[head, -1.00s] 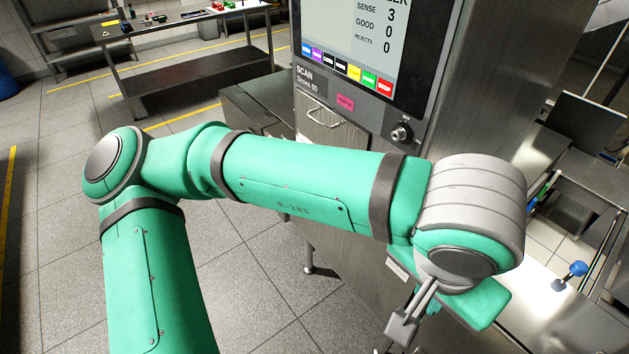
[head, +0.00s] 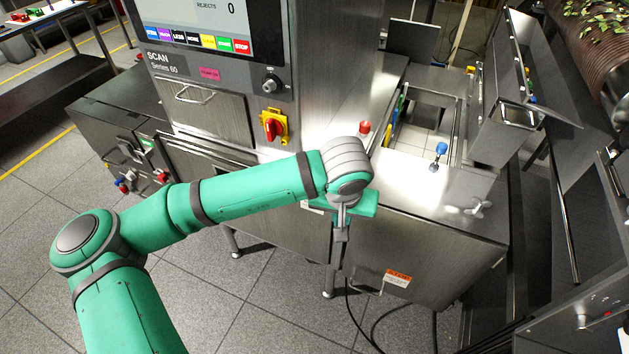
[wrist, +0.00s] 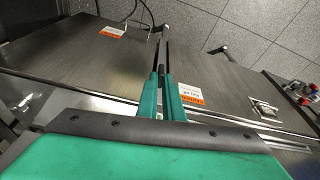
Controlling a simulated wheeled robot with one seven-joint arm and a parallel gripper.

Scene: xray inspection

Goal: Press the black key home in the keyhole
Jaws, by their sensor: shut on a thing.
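My gripper (head: 341,236) hangs low in front of the steel cabinet, below and to the right of the control panel. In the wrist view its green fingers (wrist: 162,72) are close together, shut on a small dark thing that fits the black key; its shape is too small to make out. The round keyhole lock (head: 271,86) sits at the lower right of the panel, under the screen. The gripper is well apart from it. The lock is not in the wrist view.
A red rotary switch on a yellow plate (head: 273,126) sits below the panel. A red button (head: 365,127) and a blue-topped knob (head: 439,150) stand on the steel top. A drawer handle (head: 194,95) juts out left of the lock.

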